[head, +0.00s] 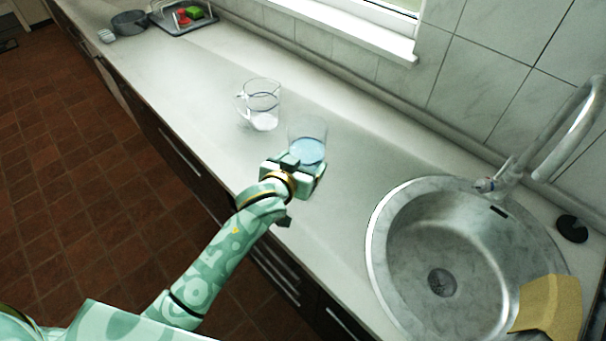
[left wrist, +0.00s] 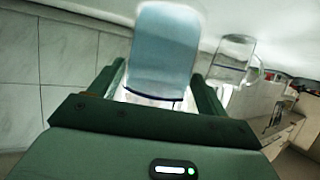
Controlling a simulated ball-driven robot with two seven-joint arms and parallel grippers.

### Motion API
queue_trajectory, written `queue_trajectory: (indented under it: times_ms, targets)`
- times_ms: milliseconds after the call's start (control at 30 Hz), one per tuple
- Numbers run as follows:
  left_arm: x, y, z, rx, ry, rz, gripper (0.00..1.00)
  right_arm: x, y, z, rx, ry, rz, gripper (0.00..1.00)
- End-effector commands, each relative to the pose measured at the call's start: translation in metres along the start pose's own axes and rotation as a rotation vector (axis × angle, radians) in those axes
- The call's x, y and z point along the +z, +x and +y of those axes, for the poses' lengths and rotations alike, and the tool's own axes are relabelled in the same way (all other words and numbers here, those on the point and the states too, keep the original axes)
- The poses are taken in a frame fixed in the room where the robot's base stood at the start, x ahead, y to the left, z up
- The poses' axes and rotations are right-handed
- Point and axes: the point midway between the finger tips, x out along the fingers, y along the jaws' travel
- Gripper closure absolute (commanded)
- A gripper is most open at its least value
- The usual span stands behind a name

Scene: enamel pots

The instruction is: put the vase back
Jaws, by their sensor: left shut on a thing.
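The vase (head: 307,138) is a clear, straight-sided glass vessel with pale blue in its lower part. In the head view it is at the middle of the worktop, and I cannot tell whether its base touches the surface. My left gripper (head: 303,168) is shut on it from the front, and the jaws hide part of its lower end. In the left wrist view the vase (left wrist: 165,55) stands between the two green fingers (left wrist: 160,92). My right gripper is not in view.
A clear glass jug (head: 262,105) stands close behind the vase, to the left. A round steel sink (head: 382,245) with a tap (head: 545,150) and a yellow cloth (head: 548,305) is on the right. A tray (head: 180,27) and a grey pot (head: 130,22) stand far left. The worktop (head: 180,90) between is clear.

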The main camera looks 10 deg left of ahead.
Motion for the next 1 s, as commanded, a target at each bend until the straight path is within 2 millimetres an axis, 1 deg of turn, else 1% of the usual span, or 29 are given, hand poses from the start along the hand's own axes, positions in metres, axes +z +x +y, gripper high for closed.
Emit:
queue_trajectory:
  times_ms: [33, 133, 233, 333, 433, 667, 800, 833, 867, 900, 1000]
  targets:
    - [0.001, 0.004, 0.0, 0.001, -0.001, 0.005, 0.69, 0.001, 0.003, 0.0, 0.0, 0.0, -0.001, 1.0]
    - [0.002, 0.008, -0.001, 0.001, -0.001, 0.007, 0.69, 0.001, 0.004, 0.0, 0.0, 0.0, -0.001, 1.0]
    - [0.006, 0.016, -0.002, 0.001, -0.001, 0.006, 0.69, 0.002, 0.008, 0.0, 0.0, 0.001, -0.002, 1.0]
    - [0.024, 0.022, -0.001, 0.002, 0.0, 0.003, 0.69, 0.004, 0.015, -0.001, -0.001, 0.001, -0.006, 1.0]
    - [0.034, 0.026, -0.002, 0.002, -0.001, 0.004, 0.69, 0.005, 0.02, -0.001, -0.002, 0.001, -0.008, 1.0]
    - [0.032, 0.025, -0.001, 0.002, -0.001, 0.006, 0.69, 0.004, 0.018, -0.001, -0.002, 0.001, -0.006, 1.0]
    - [0.035, 0.026, -0.001, 0.002, -0.002, 0.005, 0.69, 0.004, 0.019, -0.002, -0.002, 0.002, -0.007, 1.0]
    - [0.037, 0.026, -0.001, 0.001, 0.0, 0.0, 0.15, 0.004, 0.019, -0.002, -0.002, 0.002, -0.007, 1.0]
    - [0.037, 0.026, -0.001, 0.001, 0.0, 0.0, 0.07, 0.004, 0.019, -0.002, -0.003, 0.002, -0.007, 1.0]
    - [0.037, 0.026, -0.001, 0.001, 0.0, 0.0, 0.02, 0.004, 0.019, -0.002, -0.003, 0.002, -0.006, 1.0]
    - [0.037, 0.026, -0.001, 0.001, 0.0, 0.0, 0.02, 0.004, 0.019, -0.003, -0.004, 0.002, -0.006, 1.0]
